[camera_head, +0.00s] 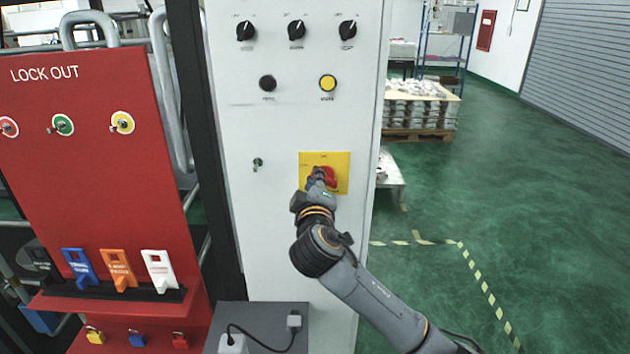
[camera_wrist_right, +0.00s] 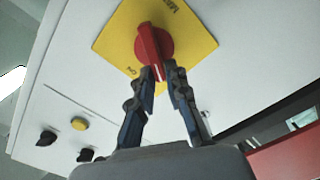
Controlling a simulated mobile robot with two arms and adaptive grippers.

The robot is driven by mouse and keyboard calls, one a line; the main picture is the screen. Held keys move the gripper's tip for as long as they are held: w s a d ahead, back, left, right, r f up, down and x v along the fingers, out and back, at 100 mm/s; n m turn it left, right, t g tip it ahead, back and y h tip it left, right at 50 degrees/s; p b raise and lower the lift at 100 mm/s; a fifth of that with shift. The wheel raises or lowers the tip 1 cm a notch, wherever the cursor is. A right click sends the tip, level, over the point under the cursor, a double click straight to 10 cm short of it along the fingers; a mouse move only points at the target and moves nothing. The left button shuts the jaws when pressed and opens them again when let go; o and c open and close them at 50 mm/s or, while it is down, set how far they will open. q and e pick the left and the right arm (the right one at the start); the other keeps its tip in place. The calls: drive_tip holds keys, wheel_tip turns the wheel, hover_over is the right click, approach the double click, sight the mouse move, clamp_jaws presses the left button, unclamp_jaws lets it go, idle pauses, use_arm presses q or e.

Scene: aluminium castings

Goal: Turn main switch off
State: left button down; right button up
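The main switch is a red rotary knob (camera_head: 329,177) on a yellow plate (camera_head: 338,159), set in the light grey cabinet front. My right gripper (camera_head: 318,175) is at the knob and hides part of it in the head view. In the right wrist view, the red knob (camera_wrist_right: 152,45) has its handle pointing down between the two fingertips of my right gripper (camera_wrist_right: 162,72). The fingers stand on either side of the handle's lower end, apart from each other. Whether both fingers press on it is hard to tell. My left gripper is not in view.
Black rotary selectors (camera_head: 297,30), a black button (camera_head: 267,83) and a yellow button (camera_head: 327,83) sit above the switch. A red lockout board (camera_head: 85,190) stands at left. A grey box (camera_head: 262,318) with a cable is below. The green floor (camera_head: 540,200) at right is open.

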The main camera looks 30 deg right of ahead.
drive_tip(key=shift+o, duration=1.2)
drive_tip(key=v, duration=1.2)
